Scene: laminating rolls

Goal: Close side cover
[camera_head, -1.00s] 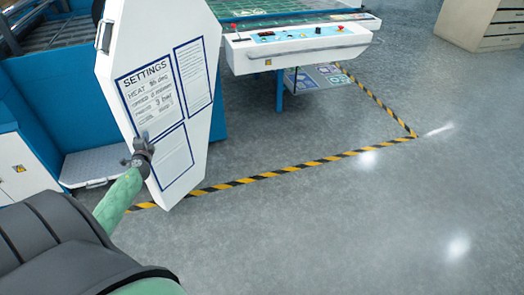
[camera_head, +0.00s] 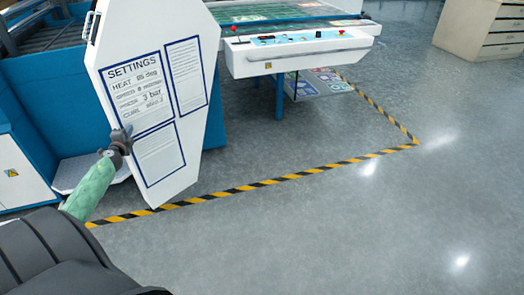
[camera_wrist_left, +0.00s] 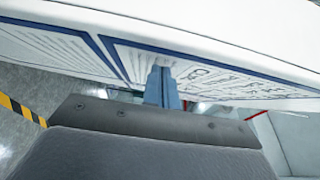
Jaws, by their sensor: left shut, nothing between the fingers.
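The side cover (camera_head: 188,75) is a white, many-sided panel with blue-framed sheets, one headed SETTINGS. It stands swung out from the blue machine (camera_head: 52,85), open at an angle. A dark handle (camera_head: 92,28) sits near its upper left edge. My left gripper (camera_head: 122,133) is shut and empty, its tips at the panel's printed face just under the SETTINGS sheet. In the left wrist view, the shut fingers (camera_wrist_left: 162,85) reach up to the cover (camera_wrist_left: 220,40) and seem to touch it. My right gripper is not in view.
A white control panel (camera_head: 300,50) with a red knob and buttons juts out right of the cover. A yellow-black floor stripe (camera_head: 290,177) runs past the cover's bottom. A beige drawer cabinet (camera_head: 485,30) stands far right. The grey floor on the right is clear.

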